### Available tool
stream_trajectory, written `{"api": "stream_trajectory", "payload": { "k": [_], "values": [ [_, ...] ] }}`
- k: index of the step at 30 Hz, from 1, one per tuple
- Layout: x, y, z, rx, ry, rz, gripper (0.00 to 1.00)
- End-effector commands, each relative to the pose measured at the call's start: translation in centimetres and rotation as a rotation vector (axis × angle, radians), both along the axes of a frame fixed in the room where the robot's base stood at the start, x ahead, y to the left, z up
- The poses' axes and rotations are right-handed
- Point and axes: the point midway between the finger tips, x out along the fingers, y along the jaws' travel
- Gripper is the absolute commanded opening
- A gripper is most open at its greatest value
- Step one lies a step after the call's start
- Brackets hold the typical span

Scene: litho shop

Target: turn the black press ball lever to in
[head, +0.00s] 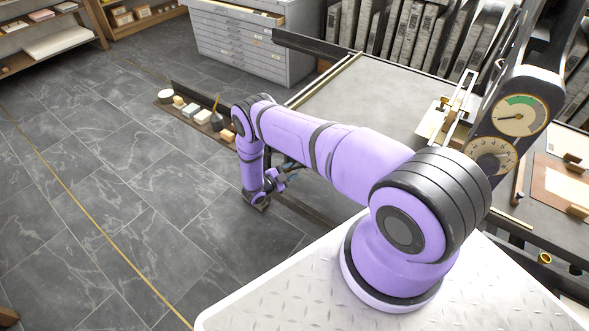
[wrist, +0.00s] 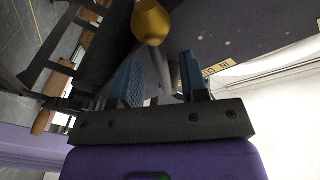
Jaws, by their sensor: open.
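In the wrist view a lever with a brass-coloured ball (wrist: 151,22) stands ahead of my gripper (wrist: 159,66). Its grey rod (wrist: 162,70) runs down in the picture between my two blue fingers. The fingers are open, with space on both sides of the rod; I cannot tell whether either one touches it. The ball lies past the fingertips. A yellow label strip (wrist: 218,68) with dark lettering, apparently including IN, is to the right of the rod. In the head view my gripper (head: 275,184) hangs low beside the bench; the lever cannot be made out there.
A grey-topped bench (head: 385,100) lies behind my arm, with two dials (head: 519,115) at its right. A low shelf (head: 172,108) with small pots and blocks is left of my arm. Grey drawers (head: 250,45) stand at the back. The tiled floor at left is clear.

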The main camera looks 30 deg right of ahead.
Motion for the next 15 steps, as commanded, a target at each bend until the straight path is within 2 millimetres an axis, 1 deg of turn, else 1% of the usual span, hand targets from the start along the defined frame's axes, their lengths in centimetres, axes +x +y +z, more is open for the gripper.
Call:
{"api": "stream_trajectory", "payload": {
  "k": [1,3,6,15],
  "values": [
    [0.0,-0.7,0.0,-0.001,0.0,-0.001,0.4],
    [0.1,-1.4,0.0,-0.001,0.0,-0.001,0.4],
    [0.2,-1.9,0.0,-0.001,0.0,-0.001,0.4],
    [0.2,-2.2,0.0,-0.001,0.0,0.001,0.4]
  ]
}}
